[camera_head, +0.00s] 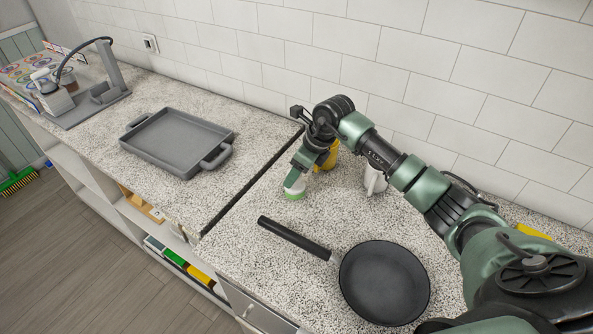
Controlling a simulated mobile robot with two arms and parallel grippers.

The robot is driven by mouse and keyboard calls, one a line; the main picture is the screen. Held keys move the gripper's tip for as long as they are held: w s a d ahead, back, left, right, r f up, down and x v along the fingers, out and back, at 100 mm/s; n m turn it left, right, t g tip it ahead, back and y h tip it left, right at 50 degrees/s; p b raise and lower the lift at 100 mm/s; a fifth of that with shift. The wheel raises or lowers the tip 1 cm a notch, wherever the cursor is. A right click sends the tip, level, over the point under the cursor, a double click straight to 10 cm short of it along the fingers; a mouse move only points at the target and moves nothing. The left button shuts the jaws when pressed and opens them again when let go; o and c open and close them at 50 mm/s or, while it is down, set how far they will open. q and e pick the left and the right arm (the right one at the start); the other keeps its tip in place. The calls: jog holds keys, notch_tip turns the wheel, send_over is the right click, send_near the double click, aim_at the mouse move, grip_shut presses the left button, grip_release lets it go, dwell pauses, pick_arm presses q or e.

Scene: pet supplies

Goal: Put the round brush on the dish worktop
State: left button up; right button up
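A small round brush (294,189), white above with a green lower rim, stands on the speckled right-hand worktop (262,282), close to the dark gap between the two worktops. My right gripper (298,175) comes in from the right and points down right at the brush's top. Its fingers partly hide the brush, and I cannot tell whether they are closed on it. The left-hand worktop (205,107) is across the gap and carries a grey rectangular tray (172,138) with two handles. My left gripper is not in view.
A black frying pan (384,283) lies in front, its handle pointing left. A white mug (374,180) and a yellow object (328,157) stand behind my gripper and arm. A grey stand (104,92) is at far left. Bare worktop surrounds the tray.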

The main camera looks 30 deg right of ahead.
jog(key=shift+r, duration=0.1)
jog(key=shift+r, duration=0.25)
jog(key=b+v, duration=0.2)
jog(key=v, duration=0.9)
jog(key=shift+s+r+b, duration=0.15)
jog(key=shift+r+b, duration=0.2)
jog(key=shift+d, duration=0.1)
